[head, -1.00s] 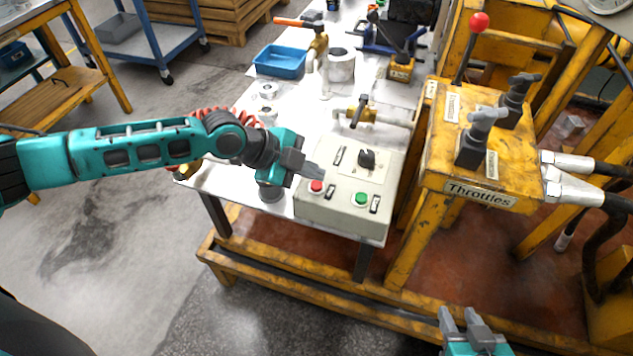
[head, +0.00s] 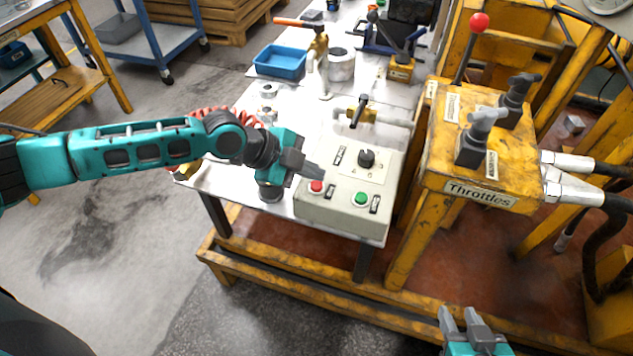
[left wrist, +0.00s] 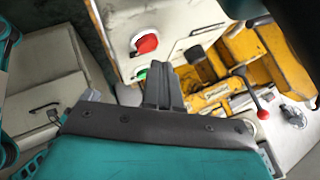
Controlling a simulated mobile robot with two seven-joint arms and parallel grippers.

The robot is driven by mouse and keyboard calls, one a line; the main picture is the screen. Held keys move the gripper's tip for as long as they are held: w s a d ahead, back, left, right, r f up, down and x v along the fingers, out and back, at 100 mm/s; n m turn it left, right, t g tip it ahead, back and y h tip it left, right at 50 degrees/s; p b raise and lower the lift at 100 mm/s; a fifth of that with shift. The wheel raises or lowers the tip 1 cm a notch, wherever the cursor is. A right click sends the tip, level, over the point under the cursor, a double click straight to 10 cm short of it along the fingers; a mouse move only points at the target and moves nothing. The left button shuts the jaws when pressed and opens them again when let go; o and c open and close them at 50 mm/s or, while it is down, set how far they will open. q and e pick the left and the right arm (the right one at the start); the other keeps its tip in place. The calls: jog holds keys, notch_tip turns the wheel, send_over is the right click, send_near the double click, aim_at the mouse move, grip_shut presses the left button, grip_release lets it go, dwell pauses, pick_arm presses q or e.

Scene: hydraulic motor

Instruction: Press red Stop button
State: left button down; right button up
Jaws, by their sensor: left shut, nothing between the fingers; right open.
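The red Stop button (head: 316,187) is on the left of the front face of a grey-white control box (head: 345,212). It also shows in the left wrist view (left wrist: 146,43), just above and left of the fingertips. My left gripper (head: 316,172) is shut and empty, its tips close by the red button in the head view. I cannot tell whether they touch it; in the left wrist view the fingers (left wrist: 160,72) appear apart from it. A green button (head: 361,199) and a black knob (head: 366,158) are on the same box. My right gripper (head: 461,318) is open and empty at the bottom right.
The box stands on a white table (head: 290,190) with a blue tray (head: 281,62) and metal fittings behind. A yellow throttle stand (head: 470,150) with levers stands close on the right. A low yellow frame (head: 300,283) runs below.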

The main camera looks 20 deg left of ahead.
aim_at(312, 186)
pick_arm(q)
jog(key=shift+f, duration=0.1)
jog(key=shift+f+b, duration=0.3)
jog(key=shift+f, duration=0.05)
jog(key=shift+f+b, duration=0.3)
jog(key=shift+f, duration=0.1)
dwell(0.7)
jog(key=shift+r, duration=0.15)
dwell(0.3)
jog(key=shift+r+p, duration=0.65)
notch_tip(312, 186, up, 5)
jog(key=p, duration=0.4)
jog(key=shift+r, duration=0.1)
dwell(0.5)
